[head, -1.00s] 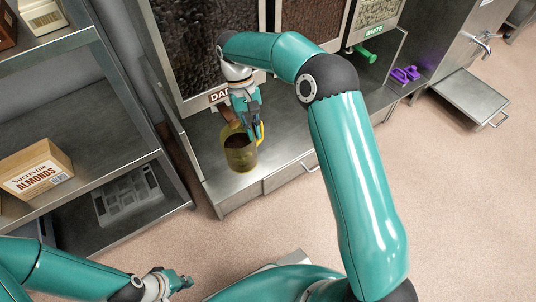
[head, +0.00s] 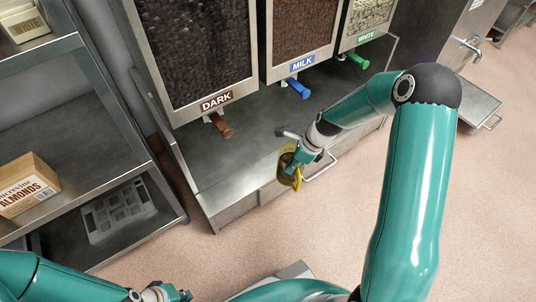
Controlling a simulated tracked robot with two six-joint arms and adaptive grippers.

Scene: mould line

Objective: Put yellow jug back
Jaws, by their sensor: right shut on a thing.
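The yellow jug (head: 285,159) is in the head view, at the front edge of the steel dispenser counter (head: 236,162). It looks tilted, and what is inside it cannot be made out. My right gripper (head: 296,165) is shut on the yellow jug; its fingers partly cover the jug. My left gripper (head: 178,293) is low in the picture, left of centre, away from the jug. Its fingertips are too small to tell whether they are open or shut.
Dispensers marked DARK (head: 195,50), MILK (head: 301,35) and WHITE (head: 366,18) stand behind the counter, with brown (head: 221,126), blue (head: 299,89) and green (head: 358,60) handles. A shelf at left holds an almonds box (head: 25,187). Bare counter lies under the DARK outlet.

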